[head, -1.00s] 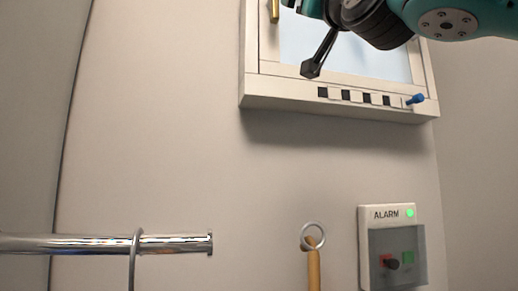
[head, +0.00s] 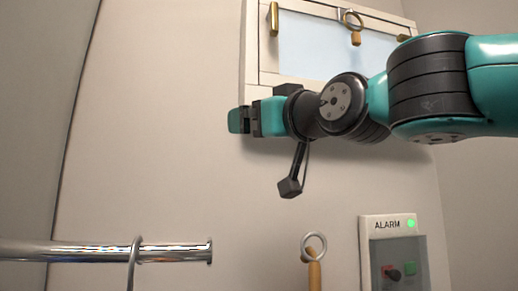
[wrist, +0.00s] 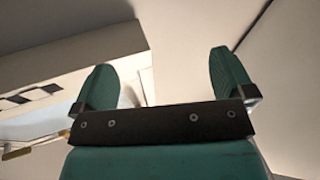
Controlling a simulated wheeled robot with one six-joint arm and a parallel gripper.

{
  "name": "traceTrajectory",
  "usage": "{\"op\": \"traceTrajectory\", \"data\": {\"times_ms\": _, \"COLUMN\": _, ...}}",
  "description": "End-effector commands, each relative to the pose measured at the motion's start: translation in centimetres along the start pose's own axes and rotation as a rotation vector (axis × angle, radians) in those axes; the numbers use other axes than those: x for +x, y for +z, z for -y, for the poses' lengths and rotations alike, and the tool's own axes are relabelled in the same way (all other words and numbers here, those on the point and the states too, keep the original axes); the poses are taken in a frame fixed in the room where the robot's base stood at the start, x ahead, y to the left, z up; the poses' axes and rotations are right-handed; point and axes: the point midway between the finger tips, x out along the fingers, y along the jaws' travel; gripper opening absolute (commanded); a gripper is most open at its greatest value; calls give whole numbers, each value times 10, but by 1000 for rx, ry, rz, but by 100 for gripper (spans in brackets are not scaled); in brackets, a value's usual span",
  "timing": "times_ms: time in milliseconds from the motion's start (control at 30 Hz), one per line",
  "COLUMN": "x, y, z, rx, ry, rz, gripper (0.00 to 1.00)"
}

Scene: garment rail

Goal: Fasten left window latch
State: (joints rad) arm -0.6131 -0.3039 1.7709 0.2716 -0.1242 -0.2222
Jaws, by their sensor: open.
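The window (head: 335,48) has a white frame and a pale pane, high on the wall in the head view. A brass latch (head: 273,18) sits upright on its left side. My gripper (head: 240,121) is in front of the frame's lower left corner, below the latch and apart from it. In the wrist view my gripper (wrist: 165,78) has its two green fingers wide apart with nothing between them. A brass piece (wrist: 18,153) shows at the wrist view's lower left, perhaps the latch. My arm hides the lower part of the window.
A second brass piece (head: 403,38) is on the window's right. A ring with a wooden handle (head: 353,27) is at the window's top. Below are a chrome rail (head: 90,251), a ringed wooden stick (head: 314,265) and an alarm box (head: 388,225). The wall at left is bare.

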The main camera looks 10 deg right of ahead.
Motion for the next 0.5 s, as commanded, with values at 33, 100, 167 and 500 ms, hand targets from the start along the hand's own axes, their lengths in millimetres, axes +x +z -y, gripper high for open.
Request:
{"op": "traceTrajectory", "data": {"times_ms": 33, "x": 0, "y": 10, "z": 2, "rx": 0, "ry": -11, "rz": 25, "gripper": 100}}
{"op": "traceTrajectory", "data": {"times_ms": 100, "x": 0, "y": 20, "z": 6, "rx": 1, "ry": -27, "rz": 54, "gripper": 100}}
{"op": "traceTrajectory", "data": {"times_ms": 167, "x": -1, "y": 28, "z": 8, "rx": 2, "ry": -37, "rz": 77, "gripper": 100}}
{"op": "traceTrajectory", "data": {"times_ms": 500, "x": -2, "y": 44, "z": 14, "rx": 4, "ry": -62, "rz": 123, "gripper": 100}}
